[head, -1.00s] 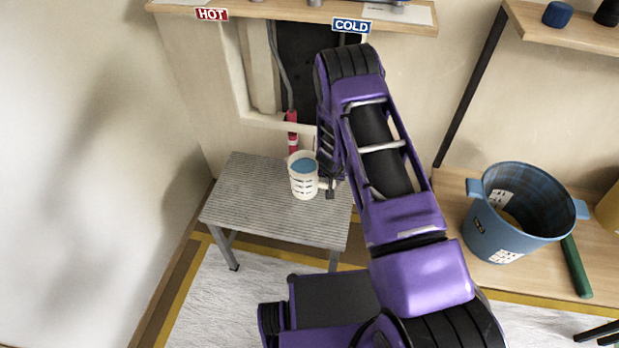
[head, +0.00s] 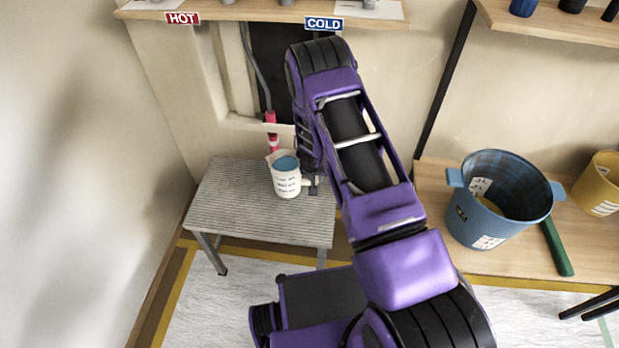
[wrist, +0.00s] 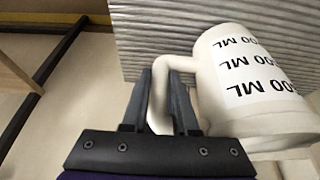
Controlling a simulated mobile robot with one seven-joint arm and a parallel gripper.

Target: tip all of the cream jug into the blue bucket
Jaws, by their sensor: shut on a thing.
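The cream jug (head: 286,184) is upright, with blue liquid showing in its open top, over the grey ribbed stool in the head view. In the wrist view the jug (wrist: 255,85) has a white label reading "ML" and a looped handle. My gripper (wrist: 170,95) is shut on that handle. In the head view the gripper (head: 312,184) is mostly hidden by my purple arm. Whether the jug touches the stool I cannot tell. The blue bucket (head: 466,215) stands on the wooden bench at the right, open at the top, well apart from the jug.
The grey stool (head: 230,215) is otherwise clear. A green tube (head: 557,248) lies beside the bucket, and a yellow bucket (head: 597,185) stands further right. A shelf with HOT (head: 182,18) and COLD (head: 324,23) signs is above the stool. Another shelf (head: 560,25) overhangs the bench.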

